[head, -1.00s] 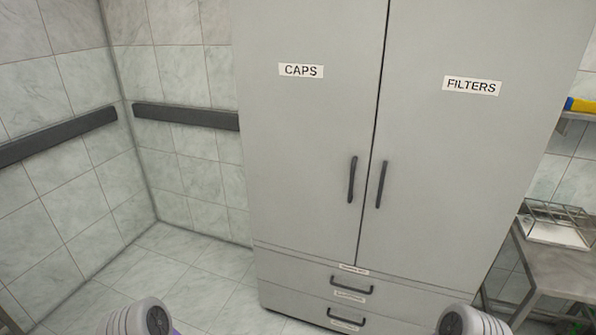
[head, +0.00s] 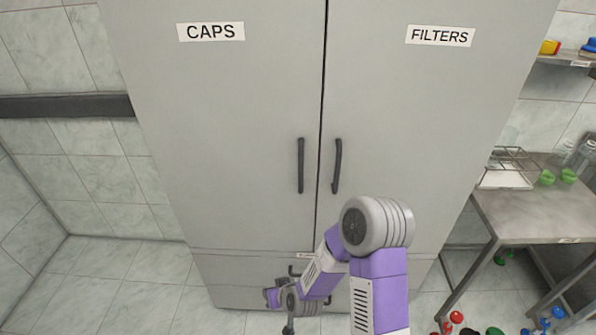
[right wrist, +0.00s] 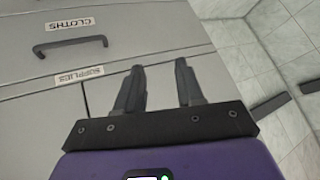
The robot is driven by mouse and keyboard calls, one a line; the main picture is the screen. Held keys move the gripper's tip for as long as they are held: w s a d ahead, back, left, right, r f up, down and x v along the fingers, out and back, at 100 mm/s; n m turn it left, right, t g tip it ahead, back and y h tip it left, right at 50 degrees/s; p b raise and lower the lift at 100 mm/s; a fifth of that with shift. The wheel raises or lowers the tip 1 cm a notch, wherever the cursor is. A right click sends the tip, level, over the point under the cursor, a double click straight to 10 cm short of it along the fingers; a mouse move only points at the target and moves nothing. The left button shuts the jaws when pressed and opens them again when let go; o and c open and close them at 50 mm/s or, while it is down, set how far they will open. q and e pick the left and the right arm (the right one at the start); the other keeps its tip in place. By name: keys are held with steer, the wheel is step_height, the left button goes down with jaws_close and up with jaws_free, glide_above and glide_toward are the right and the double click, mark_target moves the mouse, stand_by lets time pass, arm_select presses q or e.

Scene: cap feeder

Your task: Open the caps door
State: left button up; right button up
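The caps door (head: 230,130) is the left door of a tall grey cabinet, marked by a CAPS label (head: 211,31). It is shut. Its dark vertical handle (head: 301,165) sits near the seam at its right edge. My right gripper (head: 288,328) is low in front of the drawers, well below the handle and apart from it. In the right wrist view its two dark fingers (right wrist: 157,80) stand apart with nothing between them. My left gripper is not in view.
The FILTERS door (head: 420,130) is shut, with its own handle (head: 337,166) close by. Drawers lie below, with a drawer handle (right wrist: 70,46) in the wrist view. A metal table (head: 535,210) stands at right. Small coloured items lie on the floor beneath it. Floor at left is clear.

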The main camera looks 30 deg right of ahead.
steer(key=w+d+r+t+h, duration=0.2)
steer(key=w+d+r+t, duration=0.15)
steer(key=r, duration=0.35)
steer(key=w+d+r+t+h, duration=0.1)
steer(key=w+d+r+t, duration=0.2)
steer(key=r, duration=0.4)
steer(key=m+t+h+b, duration=0.1)
steer(key=t+h, duration=0.2)
steer(key=h, duration=0.2)
glide_toward(301, 174)
steer(key=x, duration=0.4)
steer(key=shift+x, duration=3.4)
jaws_close()
